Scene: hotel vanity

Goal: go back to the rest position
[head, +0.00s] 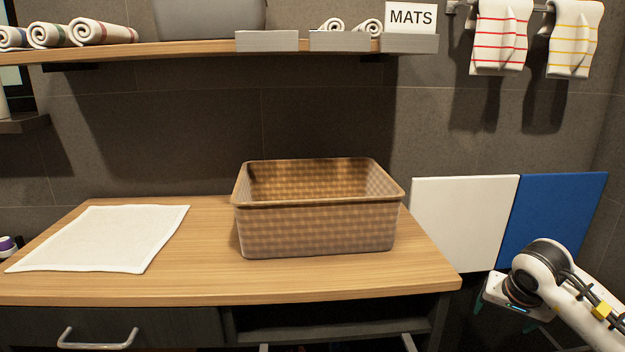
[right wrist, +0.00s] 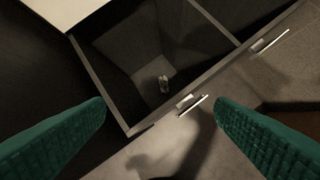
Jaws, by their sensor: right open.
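My right gripper (head: 508,316) is at the lower right of the head view, beside the right end of the vanity counter (head: 420,275). Its teal fingers are spread apart in the right wrist view (right wrist: 160,106), with nothing between them. It is apart from the basket and the counter. My left gripper is in neither view.
A woven basket (head: 320,232) and a flat white mat (head: 100,238) lie on the counter. White (head: 460,220) and blue (head: 550,215) panels stand right of it.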

